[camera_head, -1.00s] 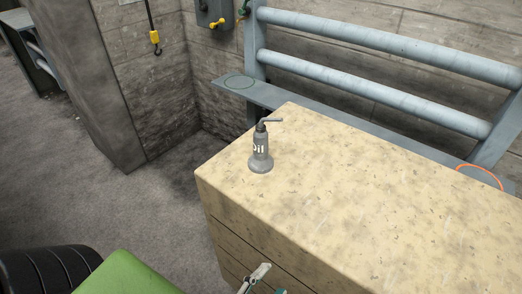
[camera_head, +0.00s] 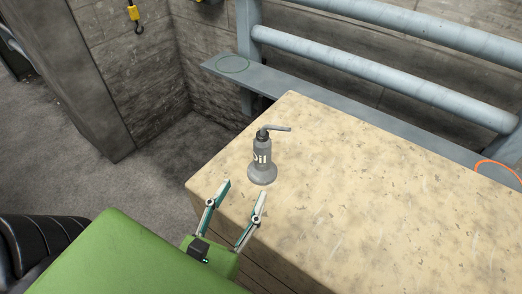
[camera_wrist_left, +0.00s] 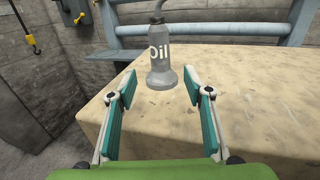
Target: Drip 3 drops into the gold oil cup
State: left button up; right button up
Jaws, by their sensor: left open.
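A grey oil can (camera_head: 262,165) with "Oil" lettering stands upright near the left corner of a beige worktop. Its thin spout points right in the head view. My left gripper (camera_head: 244,188) is open and empty, just in front of the can, with its fingers pointing toward it. In the left wrist view the oil can (camera_wrist_left: 160,60) stands beyond the fingertips, roughly centred between them, with its top cut off by the frame edge. No gold oil cup shows in these frames. My right gripper is out of view.
The beige worktop (camera_head: 370,200) is clear apart from the can. Behind it run a grey ledge (camera_head: 215,66) with a dark green ring and blue-grey railings (camera_head: 385,60). An orange ring (camera_head: 497,170) lies at the right. A yellow hook (camera_head: 133,14) hangs at upper left.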

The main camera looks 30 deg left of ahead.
aim_at(259, 157)
pick_arm(q)
jog(key=w, duration=0.4)
jog(key=shift+w+a+r, duration=0.15)
jog(key=shift+a+r, duration=0.05)
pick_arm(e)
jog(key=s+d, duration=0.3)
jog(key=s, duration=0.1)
pick_arm(q)
jog(key=w+p, duration=0.2)
jog(key=shift+w+a+p, duration=0.2)
jog(key=shift+w+p, duration=0.15)
jog(key=shift+p, duration=0.05)
jog(key=shift+w, duration=0.15)
jog(key=w+p, duration=0.2)
jog(key=w+r+p, duration=0.1)
jog(key=p, duration=0.1)
jog(key=shift+w+a+r, duration=0.1)
jog(key=shift+w+a, duration=0.15)
jog(key=shift+w, duration=0.1)
jog(key=shift+w+a, duration=0.1)
jog(key=shift+w, duration=0.45)
jog(key=shift+f, duration=0.25)
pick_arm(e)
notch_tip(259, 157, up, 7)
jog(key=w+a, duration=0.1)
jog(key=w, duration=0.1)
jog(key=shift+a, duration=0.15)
pick_arm(q)
grip_shut()
